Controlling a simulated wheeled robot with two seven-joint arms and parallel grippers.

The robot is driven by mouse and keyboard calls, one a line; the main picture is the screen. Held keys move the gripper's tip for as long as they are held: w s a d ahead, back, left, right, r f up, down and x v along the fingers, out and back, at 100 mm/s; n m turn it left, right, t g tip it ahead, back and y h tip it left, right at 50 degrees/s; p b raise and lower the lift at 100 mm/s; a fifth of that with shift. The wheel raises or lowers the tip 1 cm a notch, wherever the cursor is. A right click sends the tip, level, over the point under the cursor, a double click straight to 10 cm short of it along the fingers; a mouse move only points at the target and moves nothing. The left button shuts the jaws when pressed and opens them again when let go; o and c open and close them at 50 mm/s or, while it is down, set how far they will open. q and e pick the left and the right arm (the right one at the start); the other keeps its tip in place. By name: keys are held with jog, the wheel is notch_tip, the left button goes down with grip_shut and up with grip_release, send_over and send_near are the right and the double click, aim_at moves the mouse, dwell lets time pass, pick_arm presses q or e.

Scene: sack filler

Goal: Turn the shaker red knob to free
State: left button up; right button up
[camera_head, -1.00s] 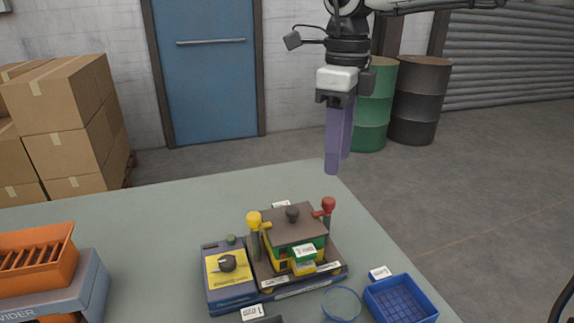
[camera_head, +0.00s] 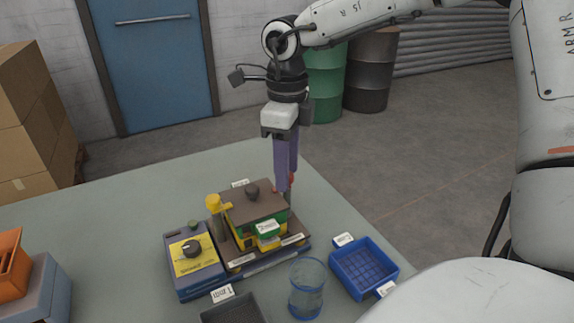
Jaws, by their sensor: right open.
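The shaker (camera_head: 253,207) stands on the table, with a brown lid, a black knob on top and green and yellow layers below. Its red knob (camera_head: 291,181) is at the right rear corner, mostly hidden behind the purple fingers of my right gripper (camera_head: 286,190). The gripper points down and is open, with its fingertips at the red knob. I cannot tell whether they touch it. A yellow knob (camera_head: 213,202) stands upright on a post at the shaker's left side. My left gripper is out of view.
A control box (camera_head: 193,262) with a black dial adjoins the shaker on the left. A clear beaker (camera_head: 307,288), a blue tray (camera_head: 364,268) and a dark tray (camera_head: 234,309) stand in front. An orange rack (camera_head: 12,265) is at far left. The table behind the shaker is clear.

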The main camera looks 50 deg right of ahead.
grip_shut()
jog(key=shift+f+m+b, duration=0.1)
jog(key=shift+m+b, duration=0.4)
jog(key=shift+b, duration=0.25)
jog(key=m+b, duration=0.3)
jog(key=shift+m+b, duration=0.35)
jog(key=shift+m, duration=0.25)
jog(key=m+b, duration=0.1)
jog(key=m, duration=0.1)
jog(key=shift+m+b, duration=0.65)
jog(key=shift+m, duration=0.55)
jog(key=shift+m+b, duration=0.35)
jog(key=shift+m, duration=0.55)
jog(key=m, duration=0.2)
jog(key=shift+m, duration=0.3)
jog(key=m+b, duration=0.1)
jog(key=m, duration=0.2)
jog(key=shift+m, duration=0.3)
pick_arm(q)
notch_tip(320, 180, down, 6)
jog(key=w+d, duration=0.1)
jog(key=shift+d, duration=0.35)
pick_arm(e)
jog(key=shift+r, duration=0.2)
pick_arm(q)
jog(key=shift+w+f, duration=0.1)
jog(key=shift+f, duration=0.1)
pick_arm(e)
jog(key=shift+m, duration=0.3)
